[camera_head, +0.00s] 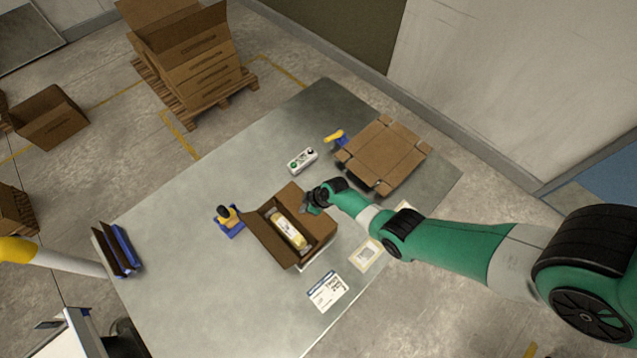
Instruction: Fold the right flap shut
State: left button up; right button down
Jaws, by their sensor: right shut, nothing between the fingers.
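An open cardboard box (319,239) stands on the grey metal table in the head view. A yellow and white package (289,231) lies inside it. One flap (262,243) stands out on the left side and another flap (290,199) shows at the back. On the right side I cannot tell the flap from the box wall. My right gripper (312,207) is at the box's back right edge, shut and empty. I cannot tell whether it touches the cardboard. My left gripper is not in view.
Flat cardboard (383,155) lies at the back right, beside a yellow-handled tool (336,137). A control box (302,160) is behind the box, a blue and yellow dispenser (228,219) left of it. A label sheet (328,292) lies in front. The table's left part is mostly clear.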

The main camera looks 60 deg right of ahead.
jog(key=shift+a+f+b, duration=0.2)
jog(key=shift+f+b, duration=0.2)
jog(key=shift+f, duration=0.05)
jog(key=shift+s+f, duration=0.15)
jog(key=shift+s, duration=0.05)
jog(key=shift+f, duration=0.1)
jog(key=r+p, duration=0.4)
jog(key=r, duration=0.1)
jog(key=r+p, duration=0.2)
jog(key=shift+w+a+r+p, duration=0.2)
jog(key=shift+w+r+p, duration=0.1)
jog(key=shift+r+p, duration=0.1)
jog(key=shift+f, duration=0.1)
